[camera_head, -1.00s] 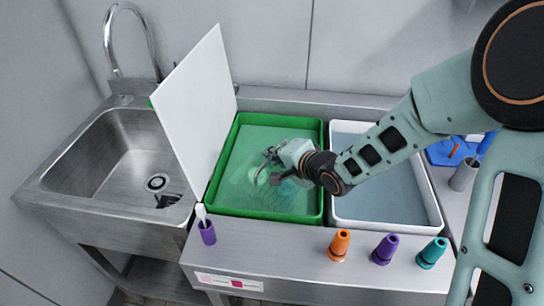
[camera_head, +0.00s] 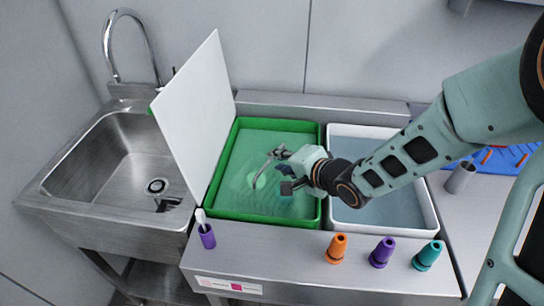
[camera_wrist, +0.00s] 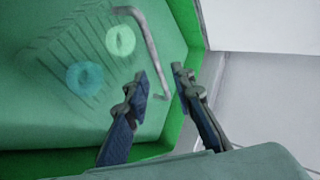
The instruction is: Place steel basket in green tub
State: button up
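The green tub (camera_head: 228,150) holds cloudy green liquid, with its green rim also in the wrist view (camera_wrist: 186,30). The steel basket lies in this liquid, its mesh (camera_wrist: 60,45) blurred, with a grey bent handle (camera_wrist: 150,45) rising out. My gripper (camera_head: 285,172) is over the tub's right half. In the wrist view its fingers (camera_wrist: 160,76) are apart, with the handle's lower end showing in the gap between them. I see no finger touching the handle.
A white tub (camera_head: 432,215) with bluish liquid stands to the right. A white upright board (camera_head: 195,105) separates the green tub from the sink (camera_head: 110,150). A purple holder (camera_head: 207,235) stands at left.

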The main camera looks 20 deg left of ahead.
jog(key=p+v, duration=0.2)
jog(key=v, duration=0.5)
jog(key=shift+s, duration=0.1)
